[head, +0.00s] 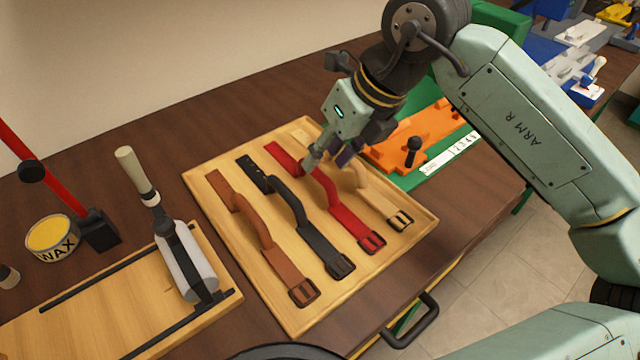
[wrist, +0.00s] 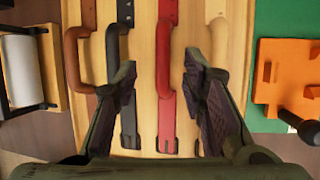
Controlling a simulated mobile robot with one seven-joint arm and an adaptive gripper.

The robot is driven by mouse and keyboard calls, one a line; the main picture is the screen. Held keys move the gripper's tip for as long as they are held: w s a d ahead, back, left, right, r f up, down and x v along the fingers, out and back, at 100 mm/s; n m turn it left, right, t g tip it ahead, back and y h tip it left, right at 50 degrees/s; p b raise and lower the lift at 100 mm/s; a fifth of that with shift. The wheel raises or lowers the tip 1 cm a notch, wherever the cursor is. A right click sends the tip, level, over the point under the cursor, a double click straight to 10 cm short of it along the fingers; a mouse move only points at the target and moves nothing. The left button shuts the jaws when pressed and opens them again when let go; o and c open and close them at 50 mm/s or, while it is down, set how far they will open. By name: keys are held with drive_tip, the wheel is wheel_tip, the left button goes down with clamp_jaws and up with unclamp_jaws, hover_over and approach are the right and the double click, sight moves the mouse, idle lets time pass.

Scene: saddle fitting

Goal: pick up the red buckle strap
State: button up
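The red buckle strap (head: 329,190) lies on a wooden tray (head: 240,290), its middle raised in an arch and its buckle toward the near edge. My gripper (head: 328,158) is over the strap's far half and hides part of it in the head view. In the wrist view my gripper (wrist: 160,68) is open, with the red strap (wrist: 165,58) passing between its two fingers. The fingers are apart from it, with a gap on both sides. The left finger overlaps the black strap (wrist: 124,35) in the picture; the right finger is near the tan strap (wrist: 217,45).
Brown (head: 252,222) and black (head: 297,210) straps lie left of the red one, a tan strap (head: 368,190) right. A roller (head: 185,262) on a board and a wax tin (head: 52,238) stand left. An orange fixture (head: 425,130) on a green mat is right.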

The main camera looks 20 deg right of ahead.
sight(318, 170)
drive_tip(key=shift+p+x, duration=0.7)
drive_tip(key=shift+x, duration=1.6)
drive_tip(key=shift+d, duration=0.15)
drive_tip(key=shift+c, duration=0.2)
clamp_jaws()
